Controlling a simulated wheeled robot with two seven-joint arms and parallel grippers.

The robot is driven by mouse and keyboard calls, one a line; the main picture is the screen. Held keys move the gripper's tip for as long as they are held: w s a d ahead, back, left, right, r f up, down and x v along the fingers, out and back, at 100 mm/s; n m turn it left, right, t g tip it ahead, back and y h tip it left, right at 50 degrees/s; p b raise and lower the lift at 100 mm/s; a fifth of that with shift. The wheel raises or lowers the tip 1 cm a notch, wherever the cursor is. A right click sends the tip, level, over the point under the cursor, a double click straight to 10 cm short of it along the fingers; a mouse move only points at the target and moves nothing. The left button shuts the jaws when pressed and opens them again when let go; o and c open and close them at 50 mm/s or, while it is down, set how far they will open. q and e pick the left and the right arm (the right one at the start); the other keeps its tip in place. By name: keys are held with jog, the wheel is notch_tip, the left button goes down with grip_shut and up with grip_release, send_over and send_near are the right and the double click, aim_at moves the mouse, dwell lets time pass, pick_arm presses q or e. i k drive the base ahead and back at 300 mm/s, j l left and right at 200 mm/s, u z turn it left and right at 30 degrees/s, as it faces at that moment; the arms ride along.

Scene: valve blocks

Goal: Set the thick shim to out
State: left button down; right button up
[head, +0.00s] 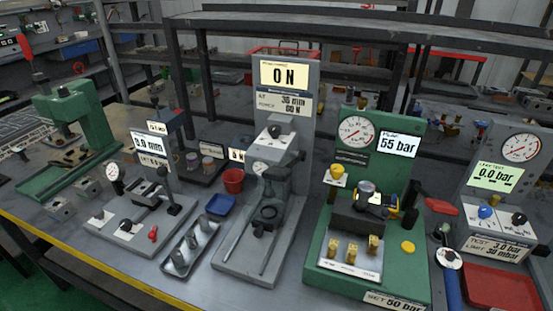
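The green test station (318,262) at centre right has a dial gauge and a display reading 55 bar, with a SET 50 bar label at its front. The rightmost brass piece (374,245) looks slightly taller than the others. The strip's lettering is too small to read, so I cannot tell which piece is the thick shim. A dark block with a round gauge-like part (367,188) sits behind them. Neither of my grippers shows in the head view.
A grey press (272,238) reading 0 N stands left of the green station. A metal tray (190,247), blue tray (221,204) and red cup (233,181) lie further left. A blue-handled tool (452,289) and red tray (500,289) lie to the right.

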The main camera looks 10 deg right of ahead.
aim_at(373, 244)
jog(key=l+z, duration=0.1)
jog(key=z, duration=0.25)
jog(key=l+z, duration=0.1)
jog(key=z, duration=0.6)
jog(key=i+l, duration=0.05)
